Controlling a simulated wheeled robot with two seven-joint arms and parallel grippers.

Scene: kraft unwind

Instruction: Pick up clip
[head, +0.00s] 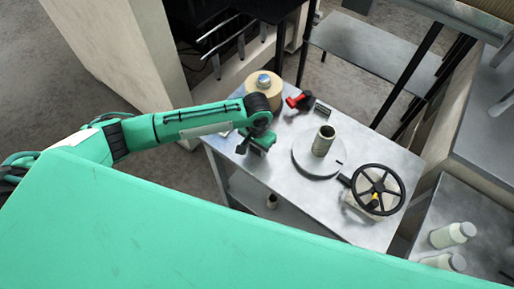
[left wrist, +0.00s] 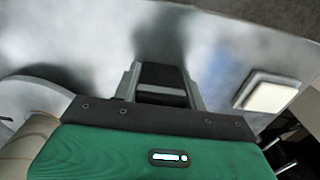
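My left gripper (head: 250,146) hangs low over the near left part of the metal table (head: 275,165). In the left wrist view, its grey fingers (left wrist: 163,85) stand either side of a dark block with a lighter band. I cannot tell whether this block is the clip, or whether the fingers grip it. No clip can be made out for sure. A small red and black tool (head: 299,101) and a small dark greenish piece (head: 322,110) lie at the back of the table. My right gripper is not in view.
A brown roll (head: 264,90) stands at the back left, close to my left wrist. A round plate (head: 304,163) with an upright tube (head: 323,141) and a black handwheel (head: 378,189) stand to the right. A pale block (left wrist: 265,95) lies right of the fingers.

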